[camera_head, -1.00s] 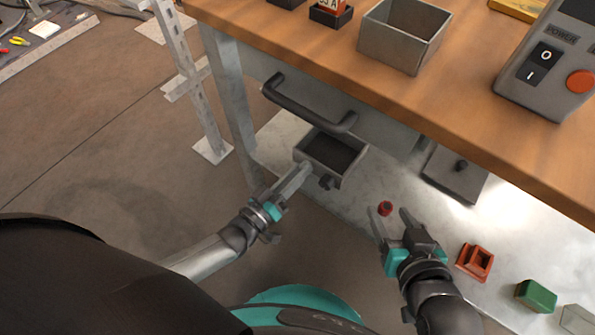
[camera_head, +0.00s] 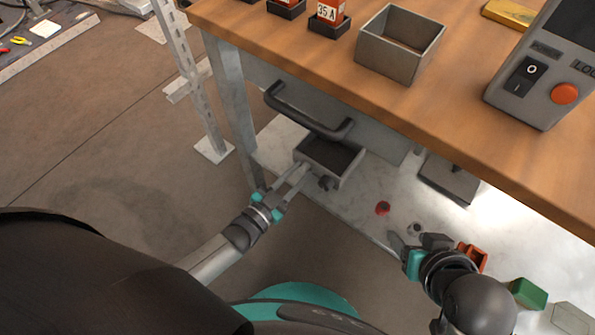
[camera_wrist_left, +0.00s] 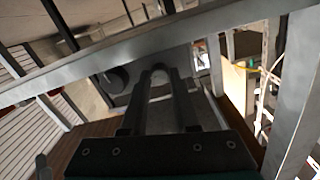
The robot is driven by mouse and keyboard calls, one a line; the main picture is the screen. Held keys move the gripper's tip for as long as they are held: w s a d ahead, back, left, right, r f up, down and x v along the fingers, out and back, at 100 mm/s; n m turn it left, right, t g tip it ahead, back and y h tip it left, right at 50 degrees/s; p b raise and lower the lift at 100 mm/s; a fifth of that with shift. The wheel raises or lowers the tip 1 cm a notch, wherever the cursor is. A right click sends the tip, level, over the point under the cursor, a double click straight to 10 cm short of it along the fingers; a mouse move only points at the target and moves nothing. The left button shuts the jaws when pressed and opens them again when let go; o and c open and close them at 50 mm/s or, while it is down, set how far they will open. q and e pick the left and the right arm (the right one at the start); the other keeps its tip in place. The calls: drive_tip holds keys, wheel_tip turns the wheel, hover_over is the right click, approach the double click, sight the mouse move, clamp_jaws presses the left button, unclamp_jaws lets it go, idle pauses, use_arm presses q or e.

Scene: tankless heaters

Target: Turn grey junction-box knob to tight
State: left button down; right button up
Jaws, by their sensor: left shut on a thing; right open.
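The grey open junction box (camera_head: 351,176) stands below the bench drawer. Its dark knob (camera_head: 327,183) sticks out of the front side. My left gripper (camera_head: 303,170) is shut on the box's near left edge, beside the knob and apart from it; the exact contact is hard to see. In the left wrist view its fingers (camera_wrist_left: 160,78) reach the grey box face, with the round dark knob (camera_wrist_left: 115,78) to their left. How the knob is turned is too small to tell. My right gripper (camera_head: 412,243) is open and empty, low over the pale shelf.
A grey lidded box with a knob (camera_head: 450,178), a red round piece (camera_head: 383,208), a small grey round piece (camera_head: 414,229), an orange box (camera_head: 477,258) and a green block (camera_head: 528,294) are on the shelf. The bench edge and drawer handle (camera_head: 305,118) overhang the junction box.

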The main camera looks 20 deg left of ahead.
use_arm(q)
drive_tip(key=m, duration=0.2)
drive_tip(key=shift+m, duration=0.4)
drive_tip(key=m, duration=0.3)
drive_tip(key=shift+s+y, duration=0.1)
drive_tip(key=shift+y, duration=0.2)
drive_tip(key=shift+d+m, duration=0.1)
drive_tip(key=shift+m, duration=0.9)
drive_tip(key=m, duration=0.2)
drive_tip(key=shift+m, duration=0.9)
use_arm(e)
drive_tip(key=shift+s+a+f, duration=0.1)
drive_tip(key=shift+f, duration=0.05)
use_arm(q)
drive_tip(key=c, duration=0.8)
unclamp_jaws()
drive_tip(key=shift+o, duration=0.7)
use_arm(e)
drive_tip(key=shift+r, duration=0.2)
